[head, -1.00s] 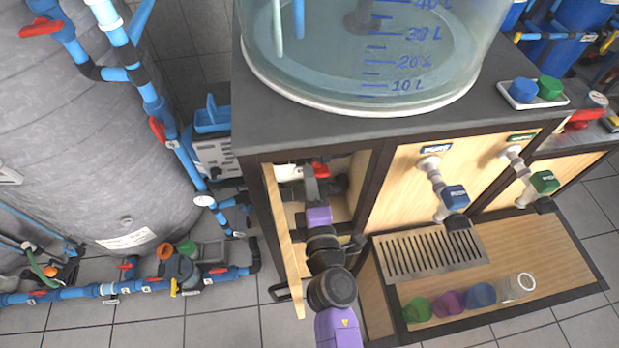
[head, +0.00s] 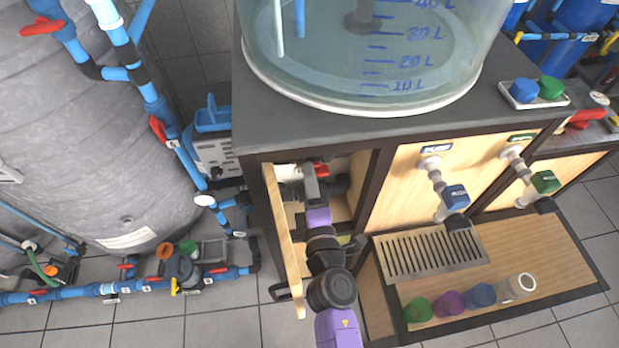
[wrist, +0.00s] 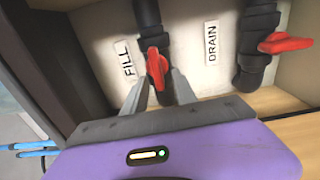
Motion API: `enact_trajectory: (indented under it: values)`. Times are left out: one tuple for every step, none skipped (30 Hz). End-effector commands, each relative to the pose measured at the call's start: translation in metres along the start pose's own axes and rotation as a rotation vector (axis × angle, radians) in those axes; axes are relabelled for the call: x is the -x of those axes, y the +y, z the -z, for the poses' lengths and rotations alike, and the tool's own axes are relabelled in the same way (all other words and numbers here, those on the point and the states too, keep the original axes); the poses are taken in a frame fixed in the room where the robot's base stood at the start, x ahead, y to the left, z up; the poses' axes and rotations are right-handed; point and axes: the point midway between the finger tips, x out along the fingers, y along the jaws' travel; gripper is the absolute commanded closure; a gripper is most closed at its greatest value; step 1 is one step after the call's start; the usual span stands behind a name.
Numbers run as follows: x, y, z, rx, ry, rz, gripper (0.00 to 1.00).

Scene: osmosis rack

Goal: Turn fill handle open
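The red fill handle (wrist: 157,68) sits on a dark pipe beside the FILL label (wrist: 127,58) in the wrist view. A gap seems to show between fingers and handle; contact is hard to judge. In the head view my gripper (head: 311,186) reaches into the open cabinet, and a red handle (head: 318,171) shows just beyond it, partly hidden.
A second red handle (wrist: 286,43) lies crosswise beside the DRAIN label (wrist: 212,43). The open cabinet door (head: 284,240) stands close on the left of my arm, and the dark frame (head: 365,200) is on the right. A clear tank (head: 360,60) stands on top.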

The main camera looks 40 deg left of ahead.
Motion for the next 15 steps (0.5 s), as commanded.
enact_trajectory:
  values:
    - [0.003, 0.0, 0.0, -0.001, -0.001, 0.001, 0.66]
    - [0.006, 0.0, 0.0, -0.001, -0.001, 0.002, 0.66]
    - [0.01, 0.0, -0.001, -0.001, -0.001, 0.002, 0.66]
    - [0.014, 0.0, -0.001, -0.001, -0.001, 0.002, 0.66]
    - [0.018, 0.0, 0.0, -0.002, -0.001, 0.003, 0.66]
    - [0.025, 0.001, 0.0, -0.002, -0.001, 0.002, 0.66]
    - [0.029, 0.001, 0.0, -0.002, -0.001, 0.003, 0.66]
    - [0.035, 0.0, 0.0, -0.003, -0.001, 0.004, 0.66]
    - [0.041, 0.0, 0.0, -0.002, -0.001, 0.003, 0.66]
    - [0.046, 0.0, 0.0, -0.002, -0.001, 0.004, 0.66]
    - [0.05, 0.0, 0.0, -0.002, -0.001, 0.003, 0.66]
    - [0.056, 0.0, 0.0, -0.001, -0.001, 0.003, 0.66]
    - [0.06, -0.001, 0.0, -0.001, -0.001, 0.003, 0.66]
    - [0.063, 0.0, 0.0, -0.001, -0.001, 0.002, 0.66]
    - [0.067, -0.001, 0.0, -0.001, -0.002, 0.002, 0.66]
